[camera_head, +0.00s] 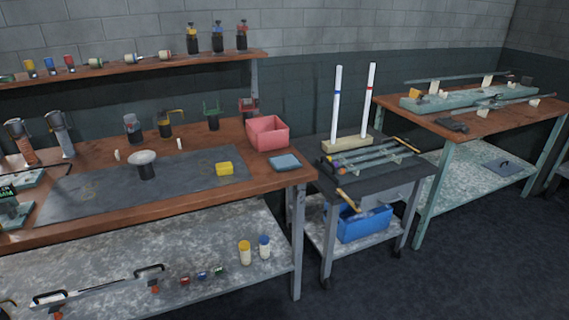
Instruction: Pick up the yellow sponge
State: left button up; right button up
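Neither of my grippers shows in the head view.
A pink open bin (268,134) and a flat blue-grey pad (284,162) are right of the sponge. A white-domed object (143,158) stands to its left. A dark cart (345,183) with upright white tubes stands beside the bench. Open floor (470,260) lies at the right.

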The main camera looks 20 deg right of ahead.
aim_at(224, 168)
jog(key=l+u, duration=0.1)
jog(key=u, duration=0.55)
jog(key=l+u, duration=0.45)
jog(key=l, duration=0.2)
jog(key=l+u, duration=0.45)
jog(key=l, duration=0.25)
